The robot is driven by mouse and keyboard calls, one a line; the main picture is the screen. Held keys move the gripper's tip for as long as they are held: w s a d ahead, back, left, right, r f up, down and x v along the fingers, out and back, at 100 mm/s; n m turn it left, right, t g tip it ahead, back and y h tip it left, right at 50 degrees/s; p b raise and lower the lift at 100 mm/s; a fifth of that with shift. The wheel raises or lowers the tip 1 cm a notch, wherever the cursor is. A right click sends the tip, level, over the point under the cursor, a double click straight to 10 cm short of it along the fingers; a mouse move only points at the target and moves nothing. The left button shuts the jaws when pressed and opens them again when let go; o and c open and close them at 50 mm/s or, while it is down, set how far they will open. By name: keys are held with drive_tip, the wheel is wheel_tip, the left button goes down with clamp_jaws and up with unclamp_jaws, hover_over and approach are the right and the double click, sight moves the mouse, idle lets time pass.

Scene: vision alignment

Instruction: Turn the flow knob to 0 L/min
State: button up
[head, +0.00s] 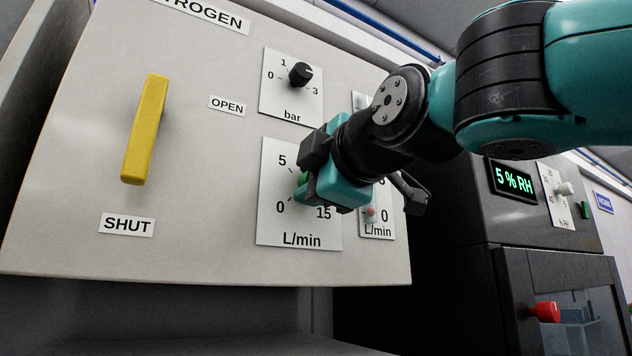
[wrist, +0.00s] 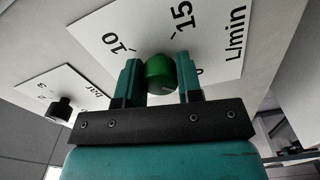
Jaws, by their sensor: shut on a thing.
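The green flow knob (wrist: 160,74) sits on a white L/min dial plate (head: 270,222) on the grey panel. In the head view only a sliver of the knob (head: 302,179) shows behind my gripper (head: 312,174). In the wrist view my gripper (wrist: 158,70) has one teal finger on each side of the knob and is shut on it. The dial marks 5, 0 and 15 show in the head view, and 10 and 15 in the wrist view. I cannot tell which mark the knob points to.
A black bar knob (head: 301,74) sits above on its own plate. A yellow lever (head: 145,130) stands left, between OPEN and SHUT labels. A humidity display (head: 513,181) is farther right.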

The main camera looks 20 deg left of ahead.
idle(0.3)
drive_tip(key=o, duration=0.9)
drive_tip(key=b+v, duration=0.6)
drive_tip(key=v, duration=1.1)
drive_tip(key=shift+s+d, duration=0.15)
